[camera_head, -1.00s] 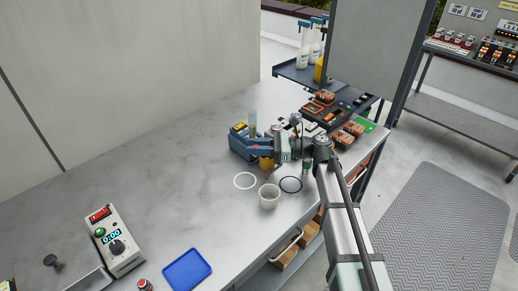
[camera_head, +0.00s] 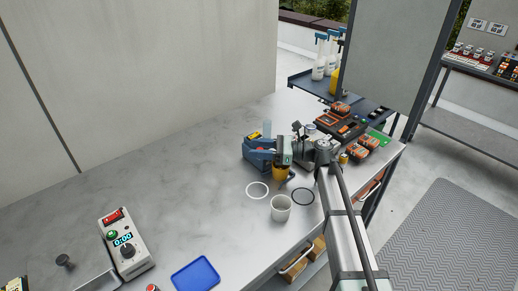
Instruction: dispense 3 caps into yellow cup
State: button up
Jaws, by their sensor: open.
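The yellow cup (camera_head: 280,173) stands on the grey bench against the right front of a blue dispenser (camera_head: 256,158). A clear tube (camera_head: 267,127) rises from the dispenser's back. My gripper (camera_head: 284,161) is open, just above the yellow cup and beside the dispenser's right end. Its fingertips are small and partly hidden, so I cannot tell whether they touch the dispenser or the cup. No caps can be made out, and the inside of the yellow cup is hidden.
Orange-and-black items (camera_head: 340,121) crowd the back right. The bench's left middle is clear.

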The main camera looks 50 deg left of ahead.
jog(key=v, duration=1.3)
jog(key=shift+w+d, duration=0.25)
dwell(0.4)
